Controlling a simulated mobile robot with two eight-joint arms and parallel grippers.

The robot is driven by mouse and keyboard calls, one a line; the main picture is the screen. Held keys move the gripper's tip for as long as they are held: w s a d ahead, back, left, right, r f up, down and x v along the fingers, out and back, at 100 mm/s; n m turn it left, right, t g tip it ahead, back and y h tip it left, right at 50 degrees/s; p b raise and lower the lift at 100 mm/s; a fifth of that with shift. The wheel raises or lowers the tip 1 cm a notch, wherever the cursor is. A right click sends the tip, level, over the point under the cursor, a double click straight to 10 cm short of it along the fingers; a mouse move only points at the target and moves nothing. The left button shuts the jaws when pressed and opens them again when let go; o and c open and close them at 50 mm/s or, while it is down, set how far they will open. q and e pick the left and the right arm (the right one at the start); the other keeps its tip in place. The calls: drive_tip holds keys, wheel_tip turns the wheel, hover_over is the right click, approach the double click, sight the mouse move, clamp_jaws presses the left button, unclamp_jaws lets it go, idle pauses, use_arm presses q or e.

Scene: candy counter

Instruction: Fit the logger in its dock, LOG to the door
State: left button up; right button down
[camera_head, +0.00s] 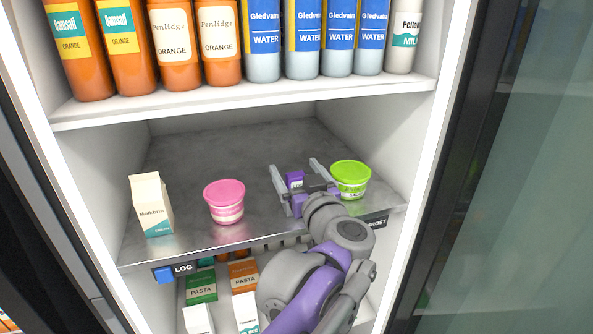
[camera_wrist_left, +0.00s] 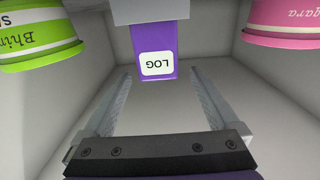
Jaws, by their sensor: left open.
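The logger (camera_head: 294,177) is a small purple block standing on the middle shelf, left of the green tub. In the left wrist view, the logger (camera_wrist_left: 157,42) shows a white LOG label upside down, with a pale grey part at its end. My left gripper (camera_head: 293,166) is open, with one finger on each side of the logger in the head view. In the wrist view the gripper's fingers (camera_wrist_left: 160,78) are apart and not touching the logger. I cannot make out the dock for certain. A dark LOG label (camera_head: 185,267) with a blue piece is on the shelf's front edge. My right gripper is out of view.
A green tub (camera_head: 350,178) stands close to the right finger. A pink tub (camera_head: 225,203) and a white carton (camera_head: 151,205) stand left on the metal shelf (camera_head: 190,165). Bottles (camera_head: 180,45) line the shelf above; pasta boxes (camera_head: 201,286) are below. A FROST label (camera_head: 375,221) is front right.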

use_arm(q)
drive_tip(key=b+v, duration=0.1)
drive_tip(key=v, duration=0.9)
drive_tip(key=shift+s+d, duration=0.1)
drive_tip(key=shift+s, duration=0.25)
